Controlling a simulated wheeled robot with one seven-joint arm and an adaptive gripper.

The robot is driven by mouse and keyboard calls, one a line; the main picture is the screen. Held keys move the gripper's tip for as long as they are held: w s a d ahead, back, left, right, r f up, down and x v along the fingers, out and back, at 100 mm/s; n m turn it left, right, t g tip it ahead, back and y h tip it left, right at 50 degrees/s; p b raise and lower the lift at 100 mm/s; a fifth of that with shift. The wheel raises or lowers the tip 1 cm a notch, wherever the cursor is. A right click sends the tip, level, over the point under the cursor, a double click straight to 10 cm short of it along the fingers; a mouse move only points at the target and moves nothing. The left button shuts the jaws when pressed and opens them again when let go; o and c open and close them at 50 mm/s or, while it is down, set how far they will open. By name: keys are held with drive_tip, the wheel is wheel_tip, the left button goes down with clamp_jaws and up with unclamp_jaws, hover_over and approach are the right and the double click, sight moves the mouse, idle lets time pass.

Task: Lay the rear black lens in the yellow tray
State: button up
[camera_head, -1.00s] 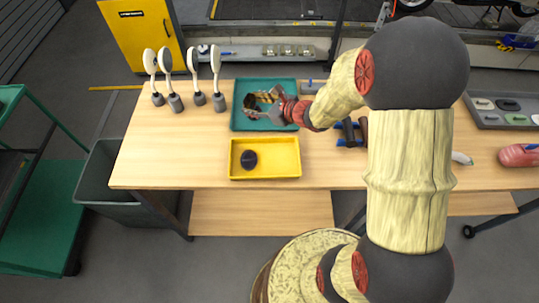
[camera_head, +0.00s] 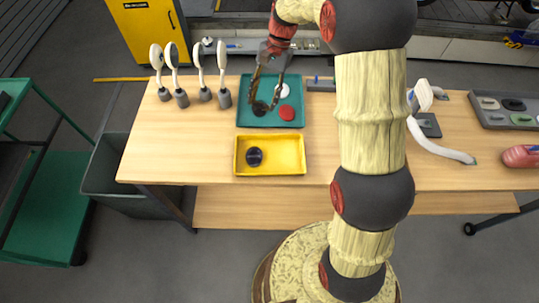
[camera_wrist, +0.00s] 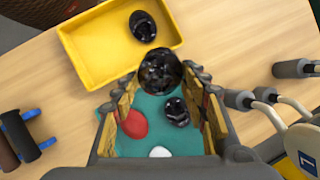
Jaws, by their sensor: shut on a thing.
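My gripper (camera_head: 265,104) hangs over the teal tray (camera_head: 300,122), fingers pointing down. In the wrist view its fingers are shut on a glossy black lens (camera_wrist: 160,72), held at the fingertips. A second black lens (camera_wrist: 176,111) lies in the teal tray, below the held one. In the head view a dark disc (camera_head: 260,108) shows at the fingertips; I cannot tell which of these two it is. The yellow tray (camera_head: 290,168) is in front of the teal tray and has one black lens (camera_head: 254,156) at its left side. It also shows in the wrist view (camera_wrist: 143,25).
A red lens (camera_head: 287,113) and a white lens (camera_head: 284,90) lie in the teal tray. Several upright lamp-like tools (camera_head: 224,98) stand at the left. A white curved-arm lamp (camera_head: 440,148) stands at the right. The yellow tray's middle and right are free.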

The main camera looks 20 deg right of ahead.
drive_tip(key=s+d+r+n+t+p, duration=0.1)
drive_tip(key=s+d+n+t, duration=0.1)
drive_tip(key=s+d+n, duration=0.65)
drive_tip(key=s+d+n+t+p, duration=0.1)
drive_tip(key=s+d+n+t, duration=0.15)
drive_tip(key=d+n, duration=1)
drive_tip(key=n+b, duration=0.2)
drive_tip(key=n, duration=0.1)
approach(282, 157)
drive_tip(key=shift+w+a+f+g, duration=0.45)
drive_tip(key=shift+w+a+f, duration=0.05)
drive_tip(key=shift+w+f, duration=0.15)
drive_tip(key=shift+s+a+f, duration=0.1)
drive_tip(key=shift+a+f, duration=0.05)
drive_tip(key=shift+f, duration=0.05)
drive_tip(key=x, duration=0.3)
drive_tip(key=shift+s+d+f, duration=0.15)
drive_tip(key=shift+d+f, duration=0.1)
drive_tip(key=shift+f, duration=0.2)
drive_tip(key=shift+r, duration=0.1)
